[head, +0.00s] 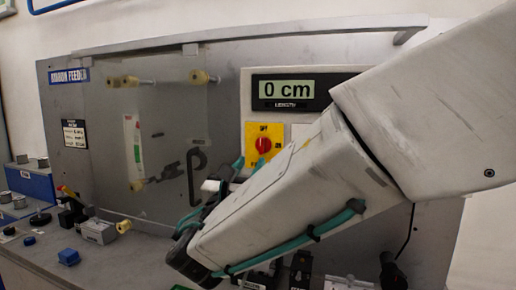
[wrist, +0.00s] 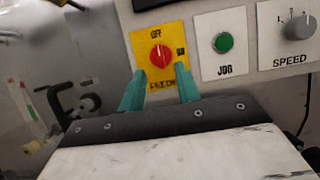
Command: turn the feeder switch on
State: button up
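The feeder switch (head: 263,144) is a red rotary knob on a yellow plate on the grey feeder panel. In the wrist view the red knob (wrist: 160,54) has OFF above it and another label to its right; its pointer appears to point up, towards OFF. My gripper (wrist: 159,82) has two teal fingers, apart and empty, just below the knob, one towards each side of the plate. Whether they touch the panel is unclear. In the head view my arm hides much of the gripper and the lower part of the plate.
A length display (head: 290,90) reading 0 cm is above the switch. Right of it are a green JOG button (wrist: 223,42) and a grey SPEED knob (wrist: 299,26). A clear cover (head: 150,130) with rollers is at left. Blocks and a blue box (head: 30,184) crowd the bench.

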aim_at(261, 143)
jog(key=x, duration=0.7)
jog(key=shift+w+r, duration=0.15)
jog(key=shift+w, duration=0.05)
grip_shut()
